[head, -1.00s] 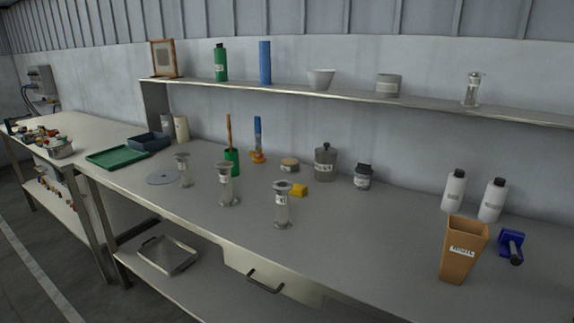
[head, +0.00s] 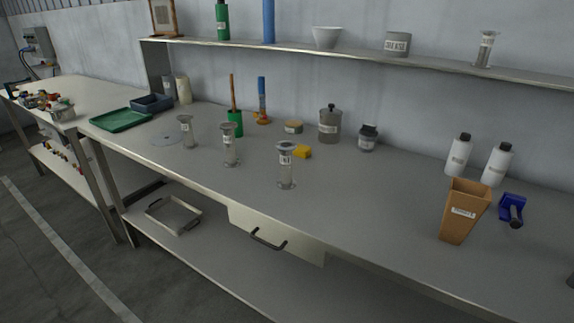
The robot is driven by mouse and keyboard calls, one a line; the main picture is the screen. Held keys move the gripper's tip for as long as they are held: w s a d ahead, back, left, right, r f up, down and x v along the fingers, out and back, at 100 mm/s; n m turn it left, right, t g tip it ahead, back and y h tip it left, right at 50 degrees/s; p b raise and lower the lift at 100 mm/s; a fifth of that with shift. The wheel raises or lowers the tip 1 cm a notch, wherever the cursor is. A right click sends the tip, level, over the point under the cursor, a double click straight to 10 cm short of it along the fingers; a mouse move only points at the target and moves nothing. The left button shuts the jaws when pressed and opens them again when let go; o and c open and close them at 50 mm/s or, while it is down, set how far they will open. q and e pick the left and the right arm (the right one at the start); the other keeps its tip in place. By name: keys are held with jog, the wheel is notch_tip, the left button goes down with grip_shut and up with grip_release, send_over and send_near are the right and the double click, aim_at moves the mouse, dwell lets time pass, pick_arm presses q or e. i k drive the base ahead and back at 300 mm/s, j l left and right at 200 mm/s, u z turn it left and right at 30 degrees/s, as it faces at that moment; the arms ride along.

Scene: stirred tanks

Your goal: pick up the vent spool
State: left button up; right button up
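Several flanged, spool-shaped pieces with pale bodies and labels are in the head view. One spool (head: 286,168) stands upright near the middle of the bench. A second spool (head: 230,147) stands to its left, and a third spool (head: 187,132) further left and back. Another similar spool (head: 485,52) stands on the wall shelf at the right. The labels are too small to read for certain, so I cannot tell which one is the vent spool. Neither of my grippers is in view.
The grey bench (head: 350,215) is clear at its front middle. A yellow block (head: 302,152) sits close behind the middle spool. A brown bin (head: 464,212), white bottles (head: 459,154) and a blue clamp-like tool (head: 513,207) are at the right. A green tray (head: 120,120) is at the left.

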aim_at(286, 148)
jog(key=i+j+z, duration=0.1)
jog(key=j, duration=0.25)
jog(key=i+j, duration=0.15)
jog(key=j, duration=0.2)
jog(key=i+j+z, duration=0.15)
jog(key=j, duration=0.2)
jog(key=i+j, duration=0.1)
jog(key=j, duration=0.25)
jog(key=i+j+z, duration=0.15)
jog(key=j, duration=0.2)
